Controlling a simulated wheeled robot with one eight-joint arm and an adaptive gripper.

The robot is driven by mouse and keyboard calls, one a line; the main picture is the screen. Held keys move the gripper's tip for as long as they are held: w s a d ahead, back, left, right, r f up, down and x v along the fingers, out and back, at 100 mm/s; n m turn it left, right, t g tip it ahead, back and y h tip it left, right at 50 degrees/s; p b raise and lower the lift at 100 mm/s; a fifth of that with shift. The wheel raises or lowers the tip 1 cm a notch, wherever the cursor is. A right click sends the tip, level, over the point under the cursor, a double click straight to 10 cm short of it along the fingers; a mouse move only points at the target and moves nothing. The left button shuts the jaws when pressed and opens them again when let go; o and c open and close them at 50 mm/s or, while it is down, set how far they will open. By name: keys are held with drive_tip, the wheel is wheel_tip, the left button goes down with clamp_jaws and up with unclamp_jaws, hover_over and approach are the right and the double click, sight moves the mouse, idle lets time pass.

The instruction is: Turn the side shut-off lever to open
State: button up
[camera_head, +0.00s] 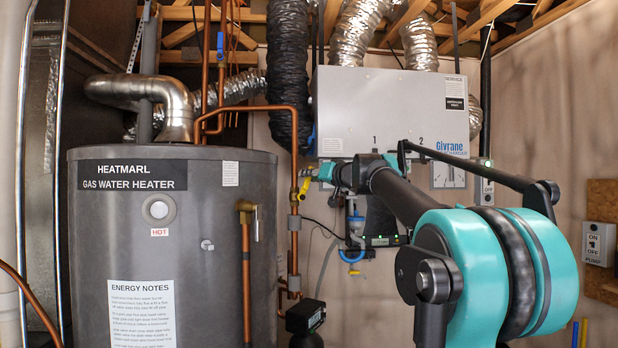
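A yellow lever handle (304,188) sits on the vertical copper pipe right of the grey water heater (90,240). It is tilted, its upper end to the right. My gripper (311,172) is at the far end of my teal and black arm, pointing left, close to the upper end of this lever. It is small in view, and I cannot tell whether it touches the lever or how far its fingers are apart. A brass valve with a grey lever (257,223) pointing down is on the heater's front right. The picture does not settle which is the side shut-off lever.
A grey furnace box (385,105) hangs on the back wall behind my arm. A blue valve with a yellow handle (351,257) is below my gripper. Copper pipes (294,240) run beside the heater. A black device (305,318) stands low in front. A pump switch (599,243) is at right.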

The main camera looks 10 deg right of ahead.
drive_tip(key=o, duration=0.4)
drive_tip(key=shift+o, duration=0.2)
drive_tip(key=v, duration=1.2)
